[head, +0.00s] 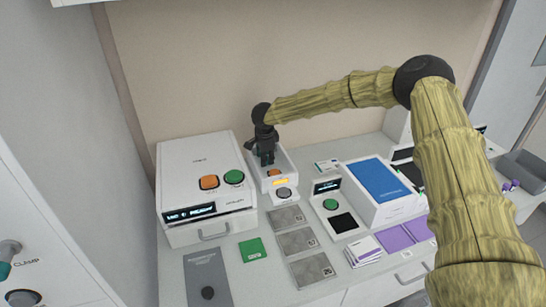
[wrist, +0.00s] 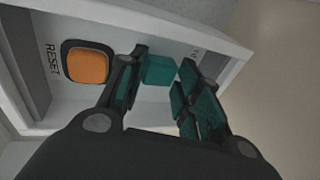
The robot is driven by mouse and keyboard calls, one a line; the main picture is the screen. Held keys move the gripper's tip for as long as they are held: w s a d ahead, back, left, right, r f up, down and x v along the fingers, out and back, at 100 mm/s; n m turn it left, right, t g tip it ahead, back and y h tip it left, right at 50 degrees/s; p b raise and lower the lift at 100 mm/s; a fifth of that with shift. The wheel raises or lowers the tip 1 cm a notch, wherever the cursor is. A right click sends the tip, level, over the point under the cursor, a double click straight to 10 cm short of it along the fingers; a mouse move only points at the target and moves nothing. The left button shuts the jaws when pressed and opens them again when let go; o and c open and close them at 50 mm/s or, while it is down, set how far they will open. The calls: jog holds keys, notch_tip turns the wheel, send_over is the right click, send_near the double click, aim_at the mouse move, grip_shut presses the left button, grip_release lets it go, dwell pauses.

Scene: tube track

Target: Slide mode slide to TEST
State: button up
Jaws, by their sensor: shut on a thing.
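My gripper (head: 265,157) reaches down over a narrow white device (head: 291,158) at the back of the bench. In the wrist view its two dark fingers (wrist: 162,62) are shut on a teal block-shaped knob (wrist: 158,71), which I take for the mode slide. The knob stands on the white panel, right of an orange button (wrist: 87,64) marked RESET. A short label beyond the right finger is mostly hidden, and I cannot read TEST anywhere. The gripper hides the knob in the head view.
A white box with a display and orange and green buttons (head: 234,177) stands close left of the device. Grey tiles (head: 298,240), a green card (head: 252,250) and a blue-topped box (head: 378,180) lie nearby.

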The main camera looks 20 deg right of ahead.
jog(key=shift+s+a+f, duration=0.1)
jog(key=shift+a+f, duration=0.05)
jog(key=shift+a, duration=0.3)
jog(key=shift+s+a+f, duration=0.1)
jog(key=shift+a, duration=0.45)
jog(key=o, duration=0.6)
jog(key=shift+w+a+r+p, duration=0.1)
jog(key=shift+a+r+p, duration=0.05)
jog(key=shift+r+p, duration=0.55)
jog(key=shift+w+a+r+p, duration=0.1)
jog(key=shift+r+p, duration=0.3)
jog(key=shift+r, duration=0.45)
jog(key=shift+w+a+r+p, duration=0.1)
jog(key=shift+a+r+p, duration=0.05)
jog(key=shift+r+p, duration=0.55)
jog(key=r, duration=0.1)
jog(key=r+p, duration=0.1)
jog(key=r, duration=0.1)
jog(key=shift+s+d+p, duration=0.15)
jog(key=shift+d+p, duration=0.15)
jog(key=shift+d, duration=0.05)
jog(key=shift+d, duration=0.1)
